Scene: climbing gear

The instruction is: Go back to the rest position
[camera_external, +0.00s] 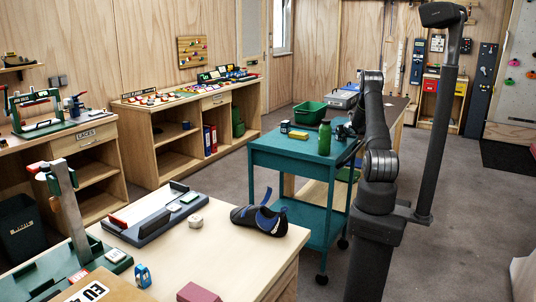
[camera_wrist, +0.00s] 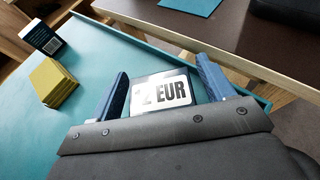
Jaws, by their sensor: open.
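My gripper (camera_wrist: 161,67) shows in the wrist view as two blue fingers held apart over the teal cart top (camera_wrist: 90,60). A dark-edged white card reading "2 EUR" (camera_wrist: 161,93) shows between the fingers. I cannot tell whether they touch it. In the external view my arm (camera_external: 378,150) stands at centre right and bends over toward the far right side of the teal cart (camera_external: 265,149). The gripper (camera_external: 346,130) is small and dark there, near the cart top, and its fingers cannot be made out.
On the cart are a green bottle (camera_external: 324,138), a yellow block (camera_external: 298,135) and a dark box (camera_external: 284,127). A green bin (camera_external: 309,113) is behind them. A wooden table (camera_external: 245,258) with a climbing shoe (camera_external: 259,218) stands in front. Grey floor is open at right.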

